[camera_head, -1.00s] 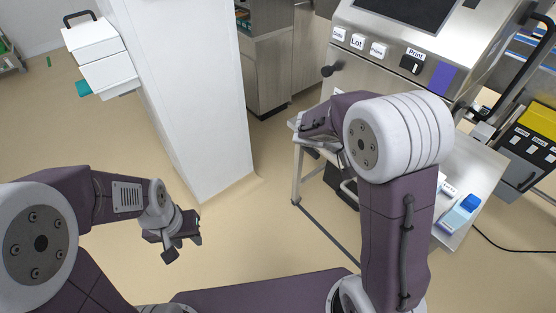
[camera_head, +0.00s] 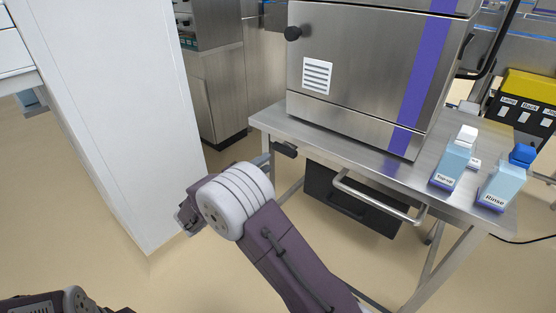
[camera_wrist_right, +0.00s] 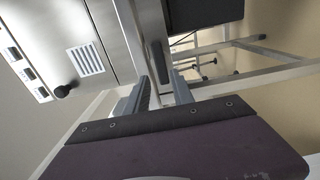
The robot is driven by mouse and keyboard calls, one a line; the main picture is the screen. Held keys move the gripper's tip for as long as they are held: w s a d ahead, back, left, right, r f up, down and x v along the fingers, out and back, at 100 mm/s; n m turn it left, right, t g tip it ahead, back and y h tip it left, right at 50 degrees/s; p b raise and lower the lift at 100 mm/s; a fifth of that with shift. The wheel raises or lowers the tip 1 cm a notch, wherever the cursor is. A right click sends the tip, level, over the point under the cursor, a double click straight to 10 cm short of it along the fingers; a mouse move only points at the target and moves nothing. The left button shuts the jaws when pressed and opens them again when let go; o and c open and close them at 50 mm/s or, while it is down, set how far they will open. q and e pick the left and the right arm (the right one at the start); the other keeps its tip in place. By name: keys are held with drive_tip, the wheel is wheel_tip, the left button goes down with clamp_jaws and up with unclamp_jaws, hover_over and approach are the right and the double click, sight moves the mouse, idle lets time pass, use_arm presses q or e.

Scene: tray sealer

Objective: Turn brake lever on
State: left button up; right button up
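A dark lever-like piece, which I take for the brake lever (camera_head: 284,149), sits at the front left corner of the steel table. In the right wrist view this dark piece (camera_wrist_right: 158,60) lies just ahead of the fingertips, in line with the gap between them. My right gripper (camera_wrist_right: 160,92) is open, with its two grey fingers apart. In the head view my right gripper (camera_head: 263,160) is partly hidden behind my forearm, close to the lever's left side. Contact cannot be told. My left gripper is out of view; part of that arm shows at the bottom left.
The steel table (camera_head: 350,150) carries the sealer machine (camera_head: 370,65) and two bottles, one labelled Rinse (camera_head: 500,187). A metal rail (camera_head: 375,200) and a dark box (camera_head: 345,205) are below it. A white column (camera_head: 120,120) stands left. Floor between is clear.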

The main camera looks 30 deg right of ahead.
sight(282, 152)
drive_tip(key=b+x, duration=0.1)
drive_tip(key=x, duration=0.2)
drive_tip(key=b+x, duration=0.1)
drive_tip(key=x, duration=0.2)
drive_tip(key=shift+d+f+b, duration=0.2)
drive_tip(key=shift+d+b, duration=0.15)
drive_tip(key=shift+w+d+r, duration=0.1)
drive_tip(key=shift+w+d, duration=0.15)
drive_tip(key=shift+d, duration=0.15)
clamp_jaws()
drive_tip(key=shift+r, duration=0.1)
drive_tip(key=shift+r+n+p, duration=0.15)
drive_tip(key=shift+n+p, duration=0.55)
drive_tip(key=shift+p, duration=0.3)
drive_tip(key=n+p, duration=1.2)
drive_tip(key=p, duration=0.2)
drive_tip(key=shift+f+n+p, duration=0.15)
drive_tip(key=shift+n+p, duration=0.65)
drive_tip(key=shift+n, duration=0.3)
drive_tip(key=shift+f+n+p, duration=0.1)
drive_tip(key=shift+n+p, duration=0.65)
drive_tip(key=shift+n, duration=0.35)
